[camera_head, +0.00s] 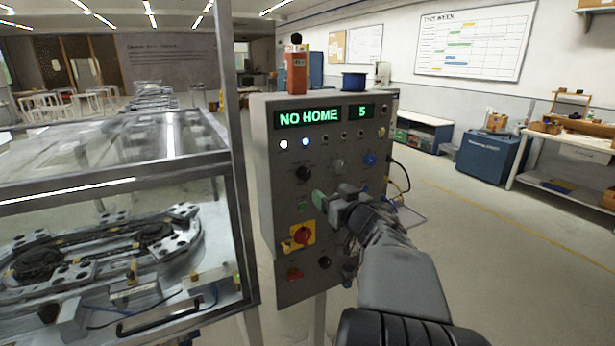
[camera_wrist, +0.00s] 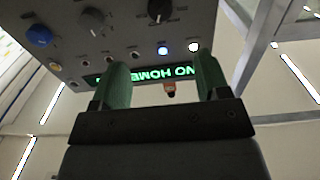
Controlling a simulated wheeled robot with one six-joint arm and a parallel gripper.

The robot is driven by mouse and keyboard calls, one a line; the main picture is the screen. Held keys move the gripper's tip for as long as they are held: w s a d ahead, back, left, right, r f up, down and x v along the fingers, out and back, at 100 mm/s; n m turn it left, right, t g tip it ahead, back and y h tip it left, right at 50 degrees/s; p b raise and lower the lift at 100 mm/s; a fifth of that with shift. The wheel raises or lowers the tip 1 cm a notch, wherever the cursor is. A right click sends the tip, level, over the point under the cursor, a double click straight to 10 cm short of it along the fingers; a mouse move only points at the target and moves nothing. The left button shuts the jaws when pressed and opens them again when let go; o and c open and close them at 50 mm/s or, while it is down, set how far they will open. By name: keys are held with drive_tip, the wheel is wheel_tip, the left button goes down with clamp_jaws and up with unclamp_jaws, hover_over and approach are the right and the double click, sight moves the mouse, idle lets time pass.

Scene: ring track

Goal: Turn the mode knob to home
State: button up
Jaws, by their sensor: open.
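The grey control panel (camera_head: 285,215) stands in front of me. Its green display (camera_head: 308,117) reads "NO HOME", and a smaller one (camera_head: 361,111) reads "5". A black knob (camera_head: 303,174) sits at the left below the lights; it also shows in the wrist view (camera_wrist: 160,9). A second dark knob (camera_wrist: 92,21) and a blue knob (camera_wrist: 40,36) are beside it there. The labels are too small to tell which is the mode knob. My gripper (camera_head: 332,194) is open and empty, apart from the knobs. Its green fingers (camera_wrist: 162,65) are spread in the wrist view.
A red rotary switch (camera_head: 303,235) on a yellow plate is lower on the panel. A glass-covered ring track (camera_head: 100,245) with a metal frame post stands close on the left. Cables hang at the panel's right side. The floor to the right is open.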

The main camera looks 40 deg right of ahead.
sight(305, 175)
drive_tip(key=w, duration=0.4)
drive_tip(key=w+d, duration=0.1)
drive_tip(key=w, duration=0.8)
drive_tip(key=shift+w+d+p, duration=0.1)
drive_tip(key=shift+d+p, duration=0.3)
drive_tip(key=shift+c, duration=0.5)
drive_tip(key=c, duration=0.8)
drive_tip(key=shift+n, duration=0.3)
drive_tip(key=n+b, duration=0.2)
drive_tip(key=n, duration=0.1)
drive_tip(key=shift+f+n, duration=0.15)
drive_tip(key=shift+n, duration=0.15)
drive_tip(key=shift+a+n+b, duration=0.1)
drive_tip(key=shift+n+b, duration=1.15)
drive_tip(key=shift+n, duration=0.95)
